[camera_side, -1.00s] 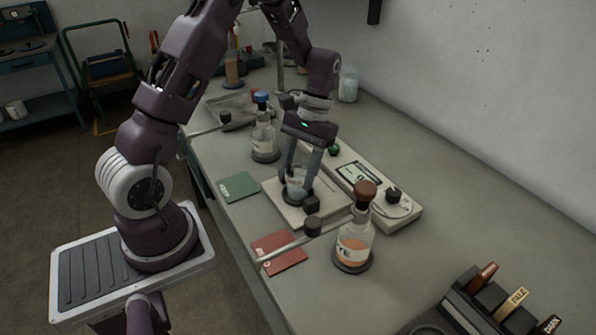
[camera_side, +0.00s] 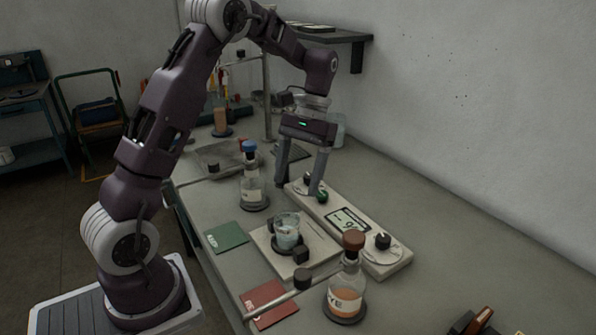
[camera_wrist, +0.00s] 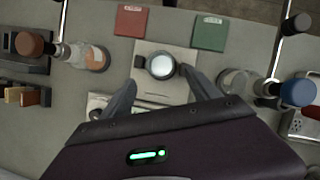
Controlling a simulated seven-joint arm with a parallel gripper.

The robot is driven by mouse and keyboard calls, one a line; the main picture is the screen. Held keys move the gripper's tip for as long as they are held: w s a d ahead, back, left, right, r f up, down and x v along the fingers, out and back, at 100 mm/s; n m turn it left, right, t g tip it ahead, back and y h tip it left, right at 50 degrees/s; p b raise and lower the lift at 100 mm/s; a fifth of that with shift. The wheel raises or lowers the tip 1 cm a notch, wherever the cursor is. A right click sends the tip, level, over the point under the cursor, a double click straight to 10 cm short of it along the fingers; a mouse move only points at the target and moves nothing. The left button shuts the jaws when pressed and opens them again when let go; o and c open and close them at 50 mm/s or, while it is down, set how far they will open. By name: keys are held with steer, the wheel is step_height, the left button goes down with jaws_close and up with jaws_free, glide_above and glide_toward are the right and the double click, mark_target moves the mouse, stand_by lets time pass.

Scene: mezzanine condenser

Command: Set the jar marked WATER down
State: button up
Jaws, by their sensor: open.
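A small glass jar (camera_side: 287,237) of pale liquid stands upright on a square pale plate (camera_side: 318,243). No WATER mark is legible on it. In the wrist view the jar (camera_wrist: 161,66) shows from above on the plate (camera_wrist: 176,93), ahead of my fingers. My gripper (camera_side: 298,187) is open and empty, raised behind the jar and clear of it, over the far end of the instrument. In the wrist view the two fingers of my gripper (camera_wrist: 159,76) are spread wide with nothing between them.
The instrument (camera_side: 349,222) with display and knob lies right of the plate. A blue-capped bottle (camera_side: 252,190) stands behind; a brown-stoppered bottle (camera_side: 345,296) in front. Green (camera_side: 226,237) and red (camera_side: 262,300) cards lie left. The right bench is mostly clear.

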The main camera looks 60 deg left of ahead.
steer(key=s+d+r+m+t+y, duration=0.1)
steer(key=s+d+r+t, duration=0.15)
steer(key=r, duration=0.25)
steer(key=s+d+r+m+t, duration=0.1)
steer(key=s+d+r, duration=0.3)
steer(key=r, duration=0.1)
steer(key=s+d+m+t, duration=0.1)
steer(key=s+d+t, duration=0.1)
steer(key=s, duration=0.4)
steer(key=s+d+m+t, duration=0.1)
steer(key=s+d+t, duration=0.2)
steer(key=s, duration=0.4)
steer(key=shift+d+t+y, duration=0.35)
steer(key=shift+t+y, duration=0.05)
steer(key=shift+t, duration=0.15)
